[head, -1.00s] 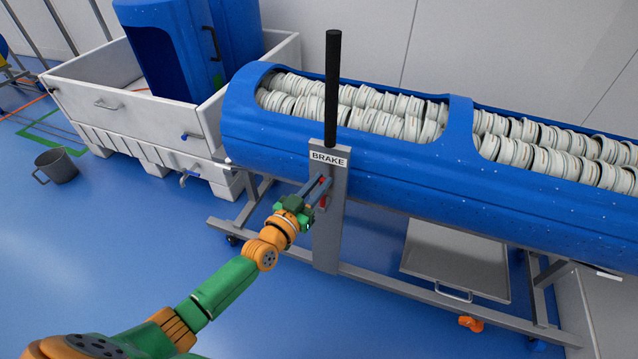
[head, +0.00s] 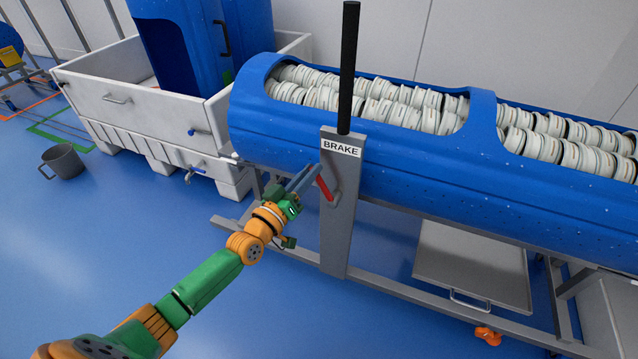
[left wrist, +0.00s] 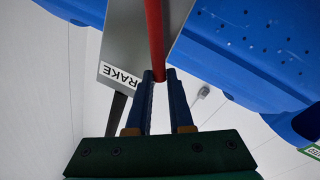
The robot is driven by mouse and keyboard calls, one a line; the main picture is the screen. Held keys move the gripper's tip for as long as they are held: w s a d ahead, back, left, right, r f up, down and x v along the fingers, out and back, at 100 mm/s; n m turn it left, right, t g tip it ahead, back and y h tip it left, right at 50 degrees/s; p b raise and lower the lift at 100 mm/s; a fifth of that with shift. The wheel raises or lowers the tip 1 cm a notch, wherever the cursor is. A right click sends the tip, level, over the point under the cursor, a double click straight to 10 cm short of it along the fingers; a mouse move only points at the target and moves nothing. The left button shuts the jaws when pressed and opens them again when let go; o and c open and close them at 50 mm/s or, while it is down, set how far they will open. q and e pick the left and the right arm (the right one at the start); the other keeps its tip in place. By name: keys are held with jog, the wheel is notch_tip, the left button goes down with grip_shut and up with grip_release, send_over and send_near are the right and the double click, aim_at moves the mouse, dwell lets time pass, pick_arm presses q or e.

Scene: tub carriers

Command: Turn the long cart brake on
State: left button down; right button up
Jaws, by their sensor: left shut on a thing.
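The long cart (head: 420,165) is a blue trough on a grey frame. A grey post (head: 340,225) with a BRAKE label (head: 341,148) stands at its near side. A red brake lever (head: 326,190) comes off the post below the label and leans up and left. My left gripper (head: 316,172) is shut on the lever's outer end. In the left wrist view the red lever (left wrist: 154,35) runs down to between the two close fingertips (left wrist: 160,77). The fingers partly hide its end. My right gripper is not in view.
Stacked white round pieces (head: 400,105) fill the cart. A black upright handle (head: 348,65) rises above the post. A white tub (head: 130,95) with a blue container stands at the back left. A grey mug-like bucket (head: 64,162) is on the floor, with clear blue floor around it.

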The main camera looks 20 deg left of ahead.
pick_arm(q)
jog(key=a+f+n+t+y+b, duration=0.1)
jog(key=a+f+n+b, duration=0.3)
jog(key=n+b, duration=0.5)
jog(key=shift+a+f+n+y, duration=0.4)
jog(key=shift+f+y, duration=0.1)
jog(key=shift+f, duration=0.65)
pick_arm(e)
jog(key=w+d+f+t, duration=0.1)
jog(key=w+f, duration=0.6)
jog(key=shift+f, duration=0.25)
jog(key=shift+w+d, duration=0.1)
pick_arm(q)
jog(key=c, duration=0.8)
grip_release()
jog(key=shift+w, duration=0.1)
